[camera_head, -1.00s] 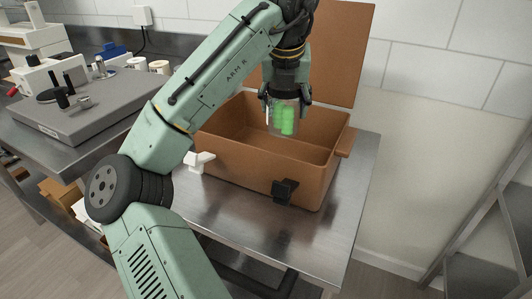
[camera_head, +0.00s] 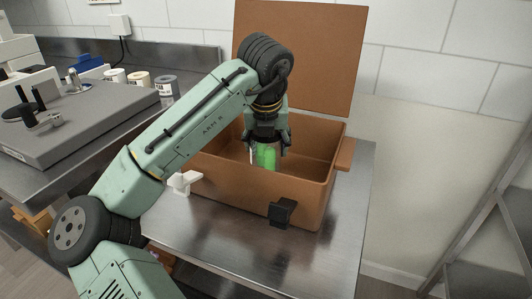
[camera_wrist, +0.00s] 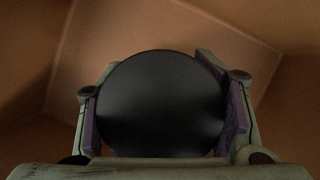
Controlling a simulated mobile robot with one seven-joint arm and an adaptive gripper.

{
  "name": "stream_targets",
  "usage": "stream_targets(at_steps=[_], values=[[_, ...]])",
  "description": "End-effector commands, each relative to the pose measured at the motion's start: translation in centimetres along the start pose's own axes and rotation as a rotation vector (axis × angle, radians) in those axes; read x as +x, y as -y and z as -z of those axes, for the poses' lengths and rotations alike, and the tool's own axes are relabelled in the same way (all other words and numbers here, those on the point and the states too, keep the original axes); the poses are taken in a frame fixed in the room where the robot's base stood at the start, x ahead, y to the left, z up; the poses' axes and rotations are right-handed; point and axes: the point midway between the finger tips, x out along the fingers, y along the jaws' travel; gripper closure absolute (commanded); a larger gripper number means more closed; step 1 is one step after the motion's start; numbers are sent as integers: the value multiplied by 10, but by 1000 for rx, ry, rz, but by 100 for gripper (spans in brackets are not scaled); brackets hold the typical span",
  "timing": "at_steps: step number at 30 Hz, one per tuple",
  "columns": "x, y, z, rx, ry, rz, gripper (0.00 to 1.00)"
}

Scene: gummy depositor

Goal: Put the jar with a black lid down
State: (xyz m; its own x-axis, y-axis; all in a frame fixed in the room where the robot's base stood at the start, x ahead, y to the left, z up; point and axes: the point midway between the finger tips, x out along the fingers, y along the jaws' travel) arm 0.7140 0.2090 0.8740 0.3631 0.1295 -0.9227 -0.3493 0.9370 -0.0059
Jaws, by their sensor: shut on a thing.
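The jar with a black lid (camera_head: 265,157) is clear with green contents and hangs upright inside the open brown box (camera_head: 252,192). In the wrist view its round black lid (camera_wrist: 160,103) fills the middle, between the two fingers. My gripper (camera_head: 267,143) is shut on the jar from above; it also shows in the wrist view (camera_wrist: 162,108). The jar's bottom is near or below the level of the box's front rim, and I cannot tell whether it touches the floor of the box.
The box's lid (camera_head: 300,55) stands open at the back. A black latch (camera_head: 282,212) and a white clamp-like piece (camera_head: 183,181) are at its front. The steel table (camera_head: 300,257) is clear in front. Several small jars (camera_head: 139,80) and a grey machine (camera_head: 75,120) are at left.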

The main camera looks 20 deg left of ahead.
Motion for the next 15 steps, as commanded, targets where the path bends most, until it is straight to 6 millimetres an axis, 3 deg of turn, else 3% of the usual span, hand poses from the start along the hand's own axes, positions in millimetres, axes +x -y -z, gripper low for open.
stream_targets(at_steps=[5, 13, 14, 15], values=[[23, -1, 10, 0, -3, 0, 76], [25, 0, 10, 0, -1, 0, 76], [25, 0, 11, 0, -2, 0, 41], [25, 0, 10, 0, -2, 0, 38]])
